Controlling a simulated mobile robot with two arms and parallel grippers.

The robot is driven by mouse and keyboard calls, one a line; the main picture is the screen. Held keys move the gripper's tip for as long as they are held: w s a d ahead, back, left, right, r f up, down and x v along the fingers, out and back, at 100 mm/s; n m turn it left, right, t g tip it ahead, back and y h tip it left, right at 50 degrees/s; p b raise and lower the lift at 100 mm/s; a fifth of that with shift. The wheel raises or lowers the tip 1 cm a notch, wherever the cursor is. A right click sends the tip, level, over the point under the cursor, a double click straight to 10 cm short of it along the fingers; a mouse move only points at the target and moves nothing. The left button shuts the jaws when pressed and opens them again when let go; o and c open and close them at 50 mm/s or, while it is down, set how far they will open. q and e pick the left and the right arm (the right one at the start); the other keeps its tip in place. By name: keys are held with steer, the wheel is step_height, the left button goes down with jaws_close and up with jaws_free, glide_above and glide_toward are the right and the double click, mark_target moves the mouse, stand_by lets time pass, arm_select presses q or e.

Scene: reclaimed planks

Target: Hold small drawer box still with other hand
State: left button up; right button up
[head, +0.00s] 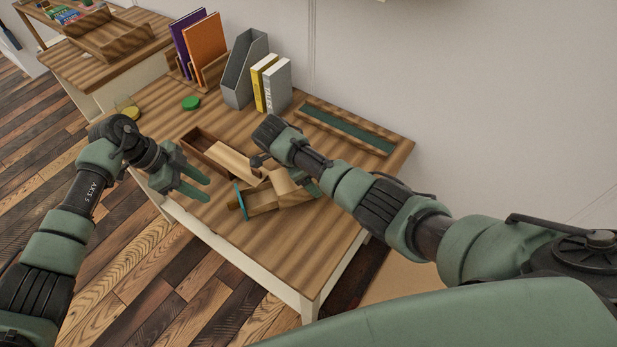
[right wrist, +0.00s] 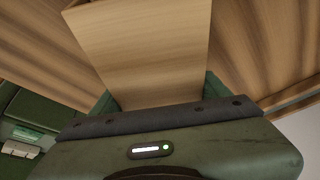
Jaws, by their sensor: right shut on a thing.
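The small drawer box (head: 283,184) is pale wood and sits near the front of the table. Its drawer (head: 262,198) is pulled out toward the front left, with a teal front (head: 240,200). My right gripper (head: 306,184) is shut on the box, partly hidden by my right arm. In the right wrist view a pale wood panel (right wrist: 150,45) lies between the right fingers (right wrist: 160,98). My left gripper (head: 209,190) is open and empty, just left of the drawer front and apart from it.
A dark brown open tray (head: 197,143) with a pale board (head: 230,160) lies behind the drawer. A grey file holder (head: 240,75), books (head: 277,85), a green-lined tray (head: 345,130) and a green disc (head: 191,103) stand farther back. The front right tabletop is clear.

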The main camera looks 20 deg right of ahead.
stand_by(0.3)
arm_select(q)
jaws_close()
steer(key=s+a+r+m+t+y, duration=0.1)
steer(key=a+m, duration=0.2)
steer(key=m, duration=1.4)
steer(key=s+a+m, duration=0.1)
steer(key=a+m, duration=0.2)
steer(key=m, duration=1.3)
steer(key=shift+m, duration=0.3)
steer(key=x, duration=1)
steer(key=shift+w+d, duration=0.1)
steer(key=shift+w, duration=0.15)
steer(key=shift+w+d+r, duration=0.1)
steer(key=shift+d, duration=1.85)
